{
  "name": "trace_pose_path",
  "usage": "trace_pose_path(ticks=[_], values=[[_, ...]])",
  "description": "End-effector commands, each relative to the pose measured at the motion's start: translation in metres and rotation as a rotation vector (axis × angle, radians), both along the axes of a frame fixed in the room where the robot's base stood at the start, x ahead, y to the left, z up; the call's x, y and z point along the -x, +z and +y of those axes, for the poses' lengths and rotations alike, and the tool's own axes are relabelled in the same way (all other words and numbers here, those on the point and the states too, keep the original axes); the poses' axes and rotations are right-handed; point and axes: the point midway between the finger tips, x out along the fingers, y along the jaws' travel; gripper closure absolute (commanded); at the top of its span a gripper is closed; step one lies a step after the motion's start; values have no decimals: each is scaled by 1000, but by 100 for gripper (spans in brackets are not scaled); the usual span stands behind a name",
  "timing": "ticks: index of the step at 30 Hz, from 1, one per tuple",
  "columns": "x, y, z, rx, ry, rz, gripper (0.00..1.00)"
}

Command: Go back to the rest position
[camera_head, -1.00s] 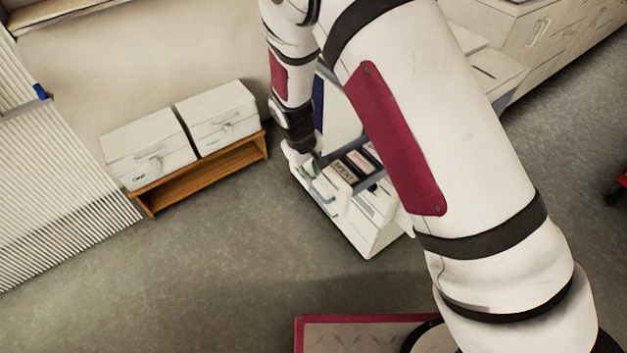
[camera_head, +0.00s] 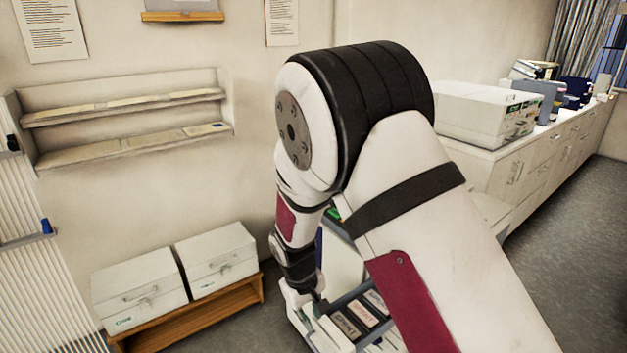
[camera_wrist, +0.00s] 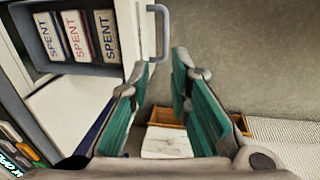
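My gripper (camera_wrist: 162,75) is open, with its two green-padded fingers apart and nothing between them. In the head view my arm reaches forward and down, and the gripper end (camera_head: 300,305) is low, beside a white cart with a grey tray (camera_head: 349,299). In the wrist view the tray (camera_wrist: 88,67) shows at the upper left, holding several cartons marked SPENT (camera_wrist: 75,36). A grey handle (camera_wrist: 165,30) stands just beyond the fingertips. I cannot tell whether any finger touches the cart. My upper arm hides part of the cart in the head view.
Two white boxes (camera_head: 140,288) (camera_head: 217,259) sit on a low wooden bench (camera_head: 206,316) at the left wall. Shelves (camera_head: 130,148) hang above them. A long counter (camera_head: 560,139) with a white machine (camera_head: 482,112) runs along the right. Grey floor at right is clear.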

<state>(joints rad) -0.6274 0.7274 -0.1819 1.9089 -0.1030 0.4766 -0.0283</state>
Motion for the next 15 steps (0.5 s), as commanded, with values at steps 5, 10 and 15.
trace_pose_path(ticks=[5,10,15], values=[[1,74,-28,-66,-92,-41,82],[15,142,-60,-127,-179,-80,82],[41,200,-93,-180,-257,-126,82]])
